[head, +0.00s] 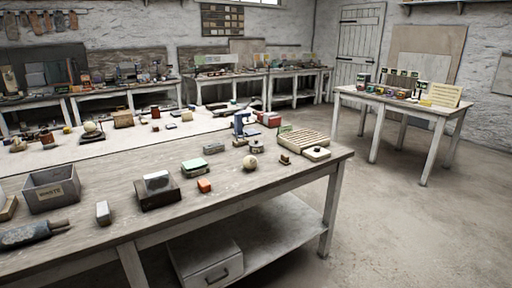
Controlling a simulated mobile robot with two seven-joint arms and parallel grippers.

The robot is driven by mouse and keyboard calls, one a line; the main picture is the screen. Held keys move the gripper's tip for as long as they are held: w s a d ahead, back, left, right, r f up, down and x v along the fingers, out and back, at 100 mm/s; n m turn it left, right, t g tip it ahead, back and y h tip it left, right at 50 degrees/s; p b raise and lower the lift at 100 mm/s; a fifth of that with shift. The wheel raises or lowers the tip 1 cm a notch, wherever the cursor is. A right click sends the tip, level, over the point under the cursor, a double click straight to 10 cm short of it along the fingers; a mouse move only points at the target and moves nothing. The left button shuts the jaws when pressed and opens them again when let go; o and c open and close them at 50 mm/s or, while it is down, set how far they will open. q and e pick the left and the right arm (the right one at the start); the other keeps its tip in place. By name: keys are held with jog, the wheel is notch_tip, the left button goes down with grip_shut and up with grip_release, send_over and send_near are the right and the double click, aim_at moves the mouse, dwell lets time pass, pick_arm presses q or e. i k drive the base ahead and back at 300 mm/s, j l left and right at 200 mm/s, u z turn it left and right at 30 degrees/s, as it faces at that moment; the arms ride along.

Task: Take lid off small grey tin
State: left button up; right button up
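A small flat grey box (214,148) lies toward the back of the near wooden table; it looks like the small grey tin, and its lid appears to be on, though it is too small to be sure. A larger tin with a green and white top (195,167) lies just in front of it, apart from it. A pale round-cornered tin with a dark spot on top (317,153) lies near the table's right end. Neither of my grippers shows in the head view.
The near table (262,183) also bears a grey waste box (52,188), a dark block with a white top (158,189), an orange block (204,185), a pale ball (250,162) and a slatted rack (303,142). Floor to the right is clear before another table (440,109).

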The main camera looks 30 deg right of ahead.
aim_at(256, 143)
jog(key=i+l, duration=0.15)
jog(key=l, duration=0.25)
jog(key=i+l+u, duration=0.15)
jog(key=l, duration=0.25)
jog(key=i+l, duration=0.15)
jog(key=l, duration=0.25)
jog(key=i+l+u, duration=0.1)
jog(key=l, duration=0.3)
jog(key=i+l, duration=0.15)
jog(key=l, duration=0.3)
jog(key=i+l+u, duration=0.15)
jog(key=l, duration=0.25)
jog(key=i+l, duration=0.1)
jog(key=l, duration=0.35)
jog(key=u, duration=0.05)
